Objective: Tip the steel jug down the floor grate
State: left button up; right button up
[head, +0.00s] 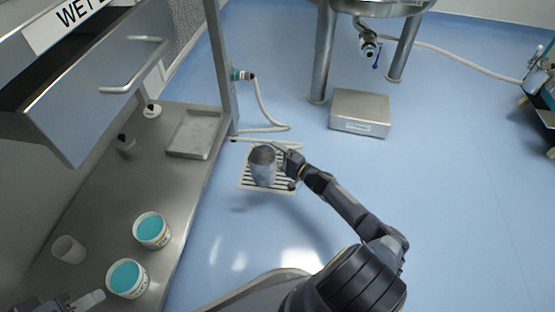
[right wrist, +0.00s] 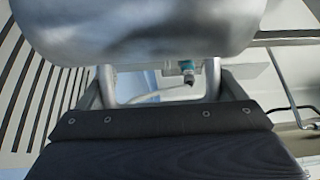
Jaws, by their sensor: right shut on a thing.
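The steel jug (head: 263,167) is held above the floor grate (head: 253,184) in the head view and hides part of its slats. It looks roughly upright with its dark opening at the top; I cannot tell whether it holds liquid. My right gripper (head: 284,160) is shut on the jug at its right side. In the right wrist view the jug's shiny body (right wrist: 140,30) fills the top, with the handle around the gripper. The grate's slats (right wrist: 40,95) show at the left there. Of my left arm, only a pale part seems to show at the lower left of the head view.
A steel bench (head: 190,195) at the left holds two tubs of teal liquid (head: 151,229) (head: 127,277), a white cup (head: 68,250) and a shallow tray (head: 194,135). An open drawer (head: 110,80) juts above it. A steel box (head: 360,112) and a hose (head: 265,115) lie beyond the grate.

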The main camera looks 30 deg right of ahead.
jog(key=shift+r, duration=0.2)
notch_tip(320, 180, up, 3)
jog(key=shift+f+p, duration=0.15)
jog(key=shift+p, duration=0.9)
jog(key=shift+s, duration=0.1)
